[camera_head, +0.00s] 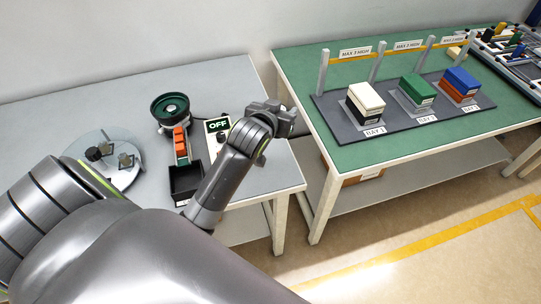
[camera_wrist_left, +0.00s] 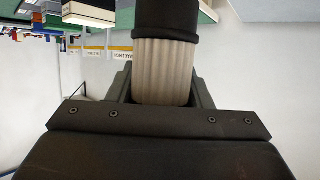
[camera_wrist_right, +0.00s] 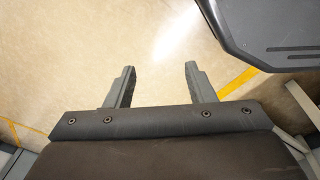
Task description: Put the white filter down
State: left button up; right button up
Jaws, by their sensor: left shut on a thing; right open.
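The white filter (camera_wrist_left: 163,72) is a pale ribbed cylinder with a black cap in the left wrist view. My left gripper (camera_head: 286,112) is shut on it, with a finger on either side of the ribbed body. In the head view the gripper is raised near the right corner of the grey table (camera_head: 225,85), by the gap to the green table. The filter cannot be made out there. My right gripper (camera_wrist_right: 160,68) is open and empty over the bare floor in the right wrist view, and the head view does not show it.
The grey table holds a green bowl feeder (camera_head: 171,107), a black bin (camera_head: 185,180), an OFF sign (camera_head: 217,125) and a clear round disc (camera_head: 125,175). The green table (camera_head: 375,155) bears a dark rack (camera_head: 340,122) with white, green and blue stacks. Its front strip is clear.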

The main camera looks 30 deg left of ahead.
pick_arm(q)
jog(key=a+f, duration=0.1)
jog(key=f, duration=0.2)
jog(key=a+f, duration=0.1)
jog(key=f, duration=0.3)
jog(key=a+f, duration=0.1)
jog(key=f, duration=0.3)
jog(key=shift+f, duration=0.15)
jog(key=shift+d+f, duration=0.1)
jog(key=shift+f, duration=0.45)
pick_arm(e)
jog(key=shift+s+a, duration=0.15)
jog(key=shift+s, duration=0.3)
jog(key=shift+f, duration=0.1)
pick_arm(q)
jog(key=shift+f, duration=0.2)
jog(key=o, duration=1)
jog(key=shift+r, duration=0.15)
